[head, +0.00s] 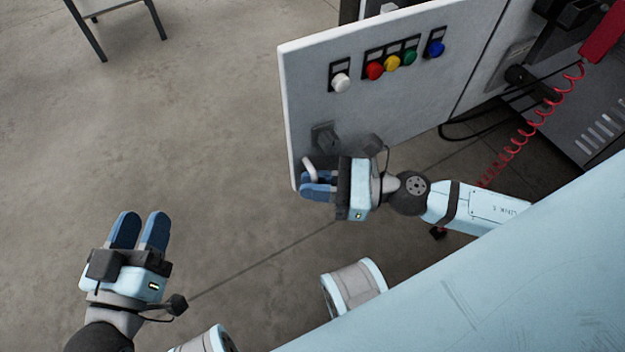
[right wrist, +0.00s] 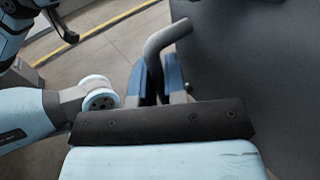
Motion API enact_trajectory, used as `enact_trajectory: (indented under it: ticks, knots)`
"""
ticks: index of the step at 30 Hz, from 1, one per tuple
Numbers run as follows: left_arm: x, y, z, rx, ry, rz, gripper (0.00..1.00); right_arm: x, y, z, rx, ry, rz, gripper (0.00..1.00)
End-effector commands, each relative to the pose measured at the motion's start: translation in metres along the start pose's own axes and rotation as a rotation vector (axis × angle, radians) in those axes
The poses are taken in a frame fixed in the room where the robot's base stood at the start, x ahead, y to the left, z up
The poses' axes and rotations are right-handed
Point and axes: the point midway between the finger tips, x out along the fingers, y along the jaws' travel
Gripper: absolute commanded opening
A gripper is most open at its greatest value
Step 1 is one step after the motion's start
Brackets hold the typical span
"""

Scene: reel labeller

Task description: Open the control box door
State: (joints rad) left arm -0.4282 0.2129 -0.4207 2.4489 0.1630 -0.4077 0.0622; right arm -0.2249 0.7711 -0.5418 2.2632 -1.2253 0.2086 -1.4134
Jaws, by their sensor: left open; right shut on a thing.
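The control box door (head: 300,110) is a light grey panel with a row of coloured buttons, seen in the head view at upper middle. Its grey bar handle (head: 310,167) sits near the lower left edge. My right gripper (head: 318,186) is at that handle, with its blue fingers shut on it. In the right wrist view the handle (right wrist: 166,40) rises, bent, from between the blue fingers, and the door's dark face (right wrist: 245,60) fills the right side. My left gripper (head: 138,230) is open and empty at lower left, away from the door.
White, red, yellow, green and blue buttons (head: 392,62) are on the door. A coiled red cable (head: 545,112) and a dark vented cabinet (head: 590,125) stand at the right. A small table (head: 115,12) is at the far upper left. The floor between is clear.

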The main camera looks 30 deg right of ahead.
Motion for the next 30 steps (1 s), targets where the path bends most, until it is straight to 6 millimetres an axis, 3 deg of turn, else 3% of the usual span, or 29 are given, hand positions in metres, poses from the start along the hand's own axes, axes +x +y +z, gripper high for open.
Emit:
enact_trajectory:
  ticks: [2, 3, 20, 30]
  knots:
    - [0.000, 0.000, 0.000, 0.000, 0.000, 0.000, 0.43, 0.000, 0.000, 0.000, 0.000, 0.000, -0.001, 0.00]
    - [0.000, 0.000, 0.000, 0.000, 0.000, 0.000, 0.43, 0.000, -0.001, 0.000, 0.000, 0.000, -0.001, 0.22]
    - [0.000, 0.000, 0.001, -0.001, 0.000, 0.001, 0.43, -0.003, 0.000, -0.001, 0.001, 0.001, -0.002, 0.22]
    - [0.000, -0.003, 0.023, -0.007, -0.065, 0.006, 0.43, -0.043, 0.000, -0.003, 0.005, 0.003, -0.003, 0.22]
